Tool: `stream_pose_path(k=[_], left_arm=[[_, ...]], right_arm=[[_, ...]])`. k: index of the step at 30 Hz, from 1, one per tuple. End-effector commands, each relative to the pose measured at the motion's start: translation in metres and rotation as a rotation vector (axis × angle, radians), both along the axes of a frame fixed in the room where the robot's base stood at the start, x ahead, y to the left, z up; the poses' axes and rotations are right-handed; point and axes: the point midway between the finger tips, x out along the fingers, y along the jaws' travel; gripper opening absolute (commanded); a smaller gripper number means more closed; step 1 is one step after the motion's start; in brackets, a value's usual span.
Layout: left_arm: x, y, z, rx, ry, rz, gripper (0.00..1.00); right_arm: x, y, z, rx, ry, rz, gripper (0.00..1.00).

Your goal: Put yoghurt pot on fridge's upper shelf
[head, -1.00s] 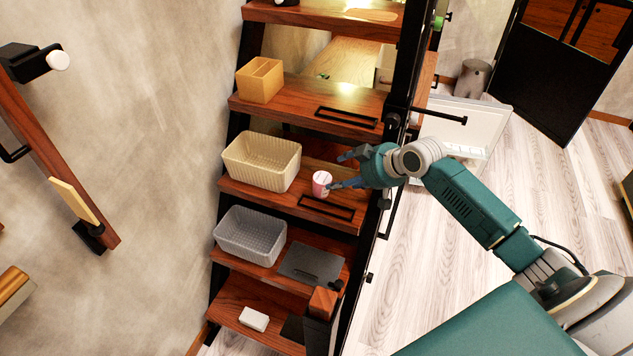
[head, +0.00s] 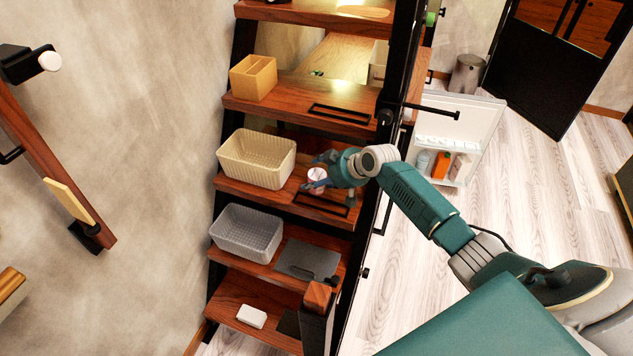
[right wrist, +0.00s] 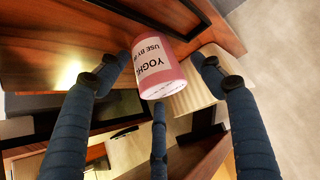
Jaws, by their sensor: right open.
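The yoghurt pot (head: 317,177), small and pink and white, stands on a wooden stair tread beside the cream basket. In the right wrist view the pot (right wrist: 158,68) shows its label between my spread fingers. My right gripper (head: 314,172) is open, with its fingers around the pot; I cannot tell whether they touch it. An open white fridge door (head: 478,118), with several items in its lower rack, shows behind the stair. The fridge's inside and upper shelf are hidden. My left gripper is out of view.
The cream basket (head: 257,160) stands close left of the pot. A grey basket (head: 246,234) is on the tread below, a yellow box (head: 253,78) above. A black stair post (head: 398,75) and rail stand beside my right arm.

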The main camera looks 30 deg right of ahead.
Motion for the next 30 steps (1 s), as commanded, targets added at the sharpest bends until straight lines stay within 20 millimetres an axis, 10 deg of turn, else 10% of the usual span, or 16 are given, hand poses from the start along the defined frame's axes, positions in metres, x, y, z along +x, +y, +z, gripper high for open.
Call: stream_pose_path(k=[5, 14, 30], left_arm=[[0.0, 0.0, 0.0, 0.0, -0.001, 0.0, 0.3], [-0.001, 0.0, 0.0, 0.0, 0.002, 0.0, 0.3], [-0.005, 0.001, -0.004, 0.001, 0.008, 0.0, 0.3]], right_arm=[[0.0, 0.0, 0.0, 0.0, 0.0, 0.0, 0.67], [0.0, 0.0, 0.001, 0.001, -0.002, 0.0, 0.15], [0.002, -0.001, 0.031, 0.0, -0.006, 0.001, 0.15]])
